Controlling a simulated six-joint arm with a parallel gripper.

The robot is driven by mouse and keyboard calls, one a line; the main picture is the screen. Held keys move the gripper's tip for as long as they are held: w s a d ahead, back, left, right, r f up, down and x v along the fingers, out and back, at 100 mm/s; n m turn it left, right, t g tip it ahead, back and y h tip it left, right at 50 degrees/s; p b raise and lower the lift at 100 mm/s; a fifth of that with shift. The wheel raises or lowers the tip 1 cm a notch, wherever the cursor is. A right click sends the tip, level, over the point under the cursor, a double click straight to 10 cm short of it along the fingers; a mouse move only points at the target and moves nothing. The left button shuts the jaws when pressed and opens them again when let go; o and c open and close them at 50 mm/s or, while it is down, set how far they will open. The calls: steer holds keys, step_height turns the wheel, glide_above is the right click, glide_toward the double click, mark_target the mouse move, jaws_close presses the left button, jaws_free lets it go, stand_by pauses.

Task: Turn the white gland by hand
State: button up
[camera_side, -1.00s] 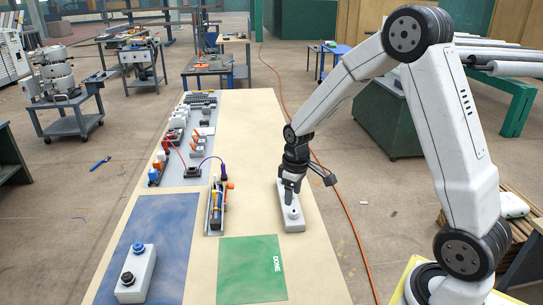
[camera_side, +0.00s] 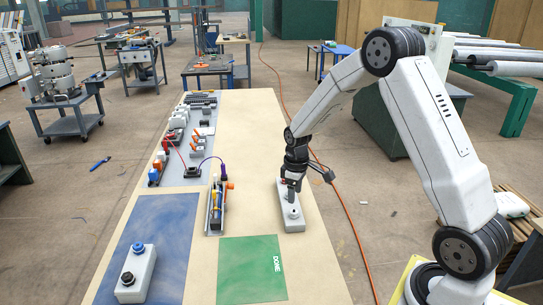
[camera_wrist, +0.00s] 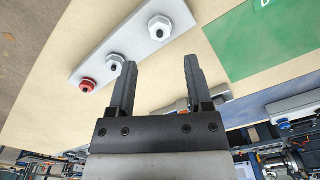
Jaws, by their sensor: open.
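A light grey block (camera_wrist: 108,48) carries three glands in the wrist view: a red one (camera_wrist: 88,85) at one end, a small white one (camera_wrist: 117,63) in the middle and a larger white hex one (camera_wrist: 160,27) at the other end. In the side view the block (camera_side: 292,224) lies on the table under my gripper (camera_side: 291,198), with its near white gland (camera_side: 293,213) showing. My gripper (camera_wrist: 158,62) is open, with nothing between its fingers. In the wrist view one fingertip appears close to the middle white gland; I cannot tell whether they touch.
A green mat marked DONE (camera_side: 251,268) lies at the front. A blue mat (camera_side: 165,225) holds a grey box with a blue and a black knob (camera_side: 136,273). A tray of tools (camera_side: 216,212) stands left of the block. The table right of the block is bare.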

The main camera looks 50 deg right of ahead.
mark_target(294, 212)
steer(key=shift+f, duration=3.2)
steer(key=shift+f, duration=0.1)
jaws_close()
